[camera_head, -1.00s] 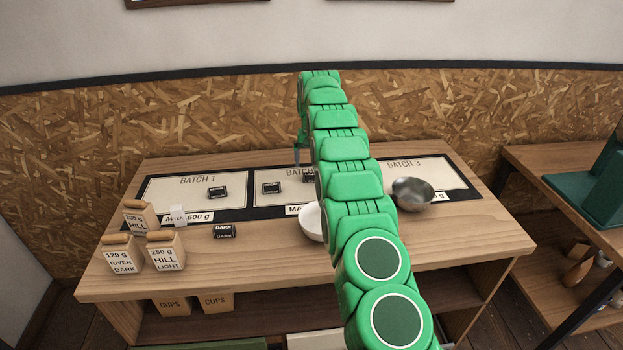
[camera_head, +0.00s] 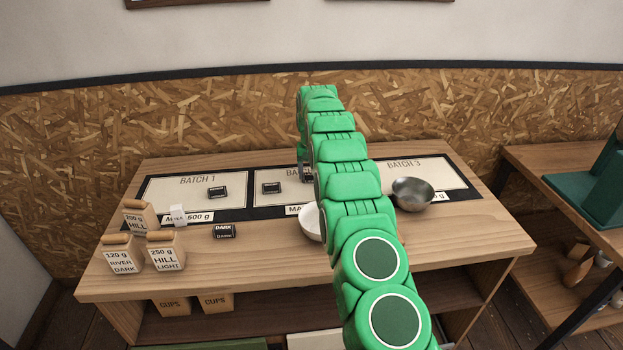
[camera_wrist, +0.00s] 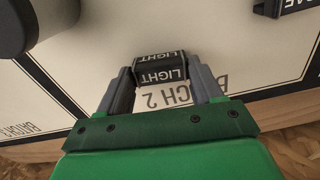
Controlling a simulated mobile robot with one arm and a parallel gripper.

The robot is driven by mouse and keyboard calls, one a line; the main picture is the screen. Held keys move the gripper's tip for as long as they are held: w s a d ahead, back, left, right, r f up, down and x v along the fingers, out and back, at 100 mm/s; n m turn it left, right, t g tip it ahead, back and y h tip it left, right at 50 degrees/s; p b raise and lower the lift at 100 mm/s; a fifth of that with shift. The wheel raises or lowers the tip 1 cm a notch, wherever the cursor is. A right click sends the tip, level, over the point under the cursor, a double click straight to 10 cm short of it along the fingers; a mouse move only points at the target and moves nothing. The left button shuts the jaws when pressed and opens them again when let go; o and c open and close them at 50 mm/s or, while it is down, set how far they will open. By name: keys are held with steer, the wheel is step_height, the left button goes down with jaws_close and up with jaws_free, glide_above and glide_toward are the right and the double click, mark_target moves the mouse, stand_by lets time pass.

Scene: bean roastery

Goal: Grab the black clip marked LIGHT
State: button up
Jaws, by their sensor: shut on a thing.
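The black clip marked LIGHT (camera_wrist: 160,68) is between the fingertips of my gripper (camera_wrist: 160,76) in the wrist view. My gripper is shut on it, with one grey finger at each end. The clip is over the BATCH 2 card, close to its surface; whether it touches the card I cannot tell. In the head view my green arm covers most of the gripper, and only a small dark part of the clip (camera_head: 307,176) shows beside the arm.
Other black clips lie on the BATCH 1 card (camera_head: 217,192), on the BATCH 2 card (camera_head: 271,188) and on the bare wood, marked DARK (camera_head: 224,231). A white bowl (camera_head: 311,222) and a metal bowl (camera_head: 412,194) stand near my arm. Labelled bags (camera_head: 166,251) stand at the left.

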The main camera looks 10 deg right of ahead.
steer(key=shift+c, duration=0.6)
steer(key=shift+r, duration=1.5)
steer(key=shift+s+r, duration=0.7)
steer(key=shift+r, duration=0.2)
steer(key=s+r, duration=0.8)
steer(key=s, duration=0.4)
steer(key=shift+s+d+r, duration=0.15)
steer(key=shift+s+d, duration=0.1)
